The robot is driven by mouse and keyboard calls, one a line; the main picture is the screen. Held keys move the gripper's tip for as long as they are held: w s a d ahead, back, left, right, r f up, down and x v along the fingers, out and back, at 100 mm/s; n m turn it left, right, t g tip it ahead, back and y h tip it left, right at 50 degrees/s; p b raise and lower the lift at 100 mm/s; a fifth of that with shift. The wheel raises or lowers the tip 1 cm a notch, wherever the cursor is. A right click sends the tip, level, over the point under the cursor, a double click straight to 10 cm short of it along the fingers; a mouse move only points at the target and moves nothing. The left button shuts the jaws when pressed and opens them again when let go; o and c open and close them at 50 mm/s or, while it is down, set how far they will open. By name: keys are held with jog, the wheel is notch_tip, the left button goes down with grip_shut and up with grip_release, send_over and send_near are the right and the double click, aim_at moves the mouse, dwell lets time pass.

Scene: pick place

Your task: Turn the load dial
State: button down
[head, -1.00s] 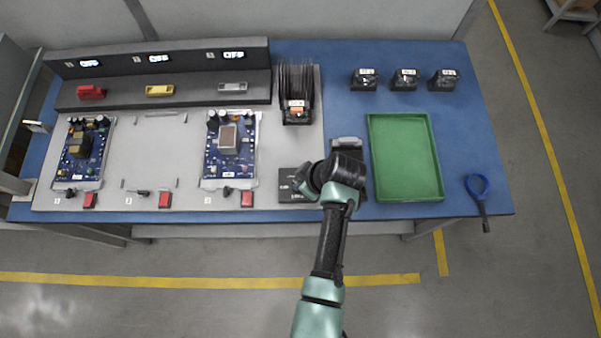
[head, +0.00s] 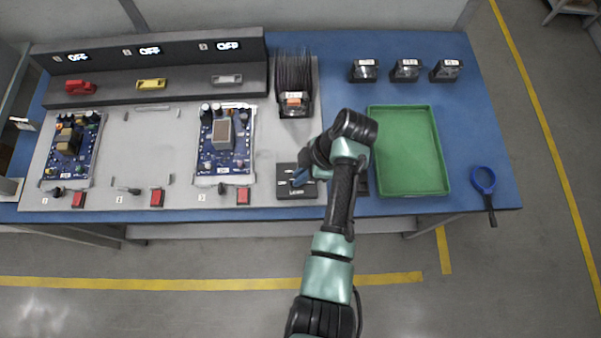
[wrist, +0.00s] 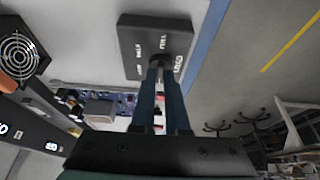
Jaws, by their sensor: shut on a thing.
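The load dial is a dark box (head: 287,192) with white markings at the bench's front edge. In the wrist view the load dial box (wrist: 143,38) shows the labels HALF, FULL and LOAD. My gripper (head: 299,178) is over the right part of this box, with its blue fingers pointing down-left. In the wrist view my gripper (wrist: 163,68) has its fingertips close together on the dial's knob, beside the LOAD label. The knob is mostly hidden between the fingers, so its pointing direction cannot be told.
Circuit boards (head: 223,145) sit on the grey panel to the left, with red switches (head: 157,197) along its front. Three displays behind read OFF. A black finned unit (head: 294,95) stands behind the dial.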

dwell(0.4)
jog(key=c, duration=0.9)
grip_release()
jog(key=shift+p+v, duration=1.05)
jog(key=shift+v, duration=5.45)
